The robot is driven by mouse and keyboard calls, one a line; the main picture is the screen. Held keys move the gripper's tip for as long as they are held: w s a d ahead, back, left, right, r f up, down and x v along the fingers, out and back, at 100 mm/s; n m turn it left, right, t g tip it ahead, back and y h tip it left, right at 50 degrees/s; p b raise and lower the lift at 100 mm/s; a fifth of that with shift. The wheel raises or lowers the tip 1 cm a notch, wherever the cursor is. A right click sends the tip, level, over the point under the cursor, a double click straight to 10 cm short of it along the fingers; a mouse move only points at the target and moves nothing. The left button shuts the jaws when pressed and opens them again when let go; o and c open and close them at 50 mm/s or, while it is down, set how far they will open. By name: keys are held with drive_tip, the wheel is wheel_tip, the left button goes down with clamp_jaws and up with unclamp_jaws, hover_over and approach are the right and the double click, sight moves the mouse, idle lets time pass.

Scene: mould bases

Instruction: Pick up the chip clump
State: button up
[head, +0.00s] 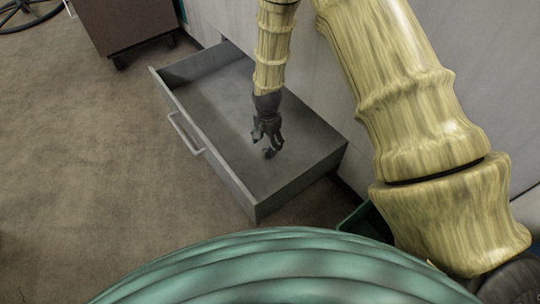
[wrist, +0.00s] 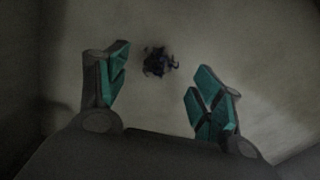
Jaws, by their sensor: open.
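The chip clump (wrist: 158,62) is a small, dark, tangled lump lying on the bare drawer floor in the wrist view. In the head view the clump (head: 269,153) is a small dark spot just below my gripper (head: 268,138). My gripper points down into the open drawer. In the wrist view my gripper (wrist: 160,95) is open, its two teal-padded fingers wide apart and empty. The clump shows beyond the fingertips, between them and nearer the left one. I cannot tell the exact height of the fingertips above the floor.
The grey drawer (head: 205,97) is pulled out from a grey cabinet front (head: 325,75), with raised walls around my gripper. Its handle (head: 185,133) faces left. A dark brown cabinet on casters (head: 122,22) stands at the upper left. Brown carpet (head: 90,150) lies clear on the left.

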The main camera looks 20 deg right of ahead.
sight(270, 149)
drive_tip(key=shift+w+d+f+b, duration=0.1)
drive_tip(key=shift+d+f+b, duration=0.1)
drive_tip(key=shift+f+b, duration=1)
drive_tip(key=shift+d+f+b, duration=0.2)
drive_tip(key=shift+f+b, duration=0.6)
drive_tip(key=shift+f, duration=0.8)
drive_tip(key=c, duration=1)
